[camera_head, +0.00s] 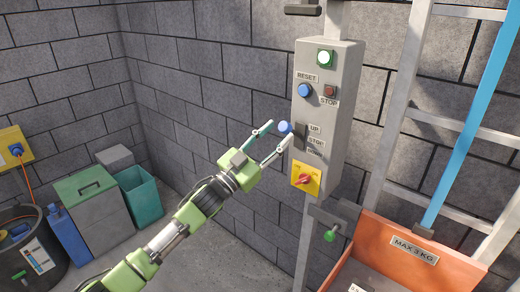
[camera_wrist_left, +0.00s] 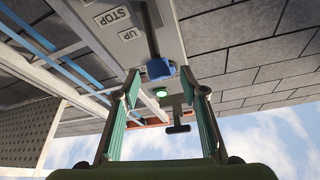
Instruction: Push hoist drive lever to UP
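The hoist control box (camera_head: 340,120) is a grey panel on a post. Its drive lever has a blue knob (camera_head: 285,127) sticking out from a dark slot (camera_head: 300,137) beside the labels UP, STOP and DOWN. The knob appears about level with UP (camera_head: 315,128); its exact setting is hard to tell. My left gripper (camera_head: 279,134) is open, its fingertips close to the knob on either side in the head view. In the left wrist view the knob (camera_wrist_left: 160,70) shows between and just beyond the fingertips (camera_wrist_left: 168,88). Contact cannot be seen. My right gripper is out of view.
Above the lever are a lit green lamp (camera_head: 325,57), a blue RESET button (camera_head: 305,90) and a red STOP button (camera_head: 330,91). A red rotary switch (camera_head: 306,180) sits below. An orange tray (camera_head: 440,259) and ladder (camera_head: 400,110) stand right. Bins (camera_head: 93,210) stand left.

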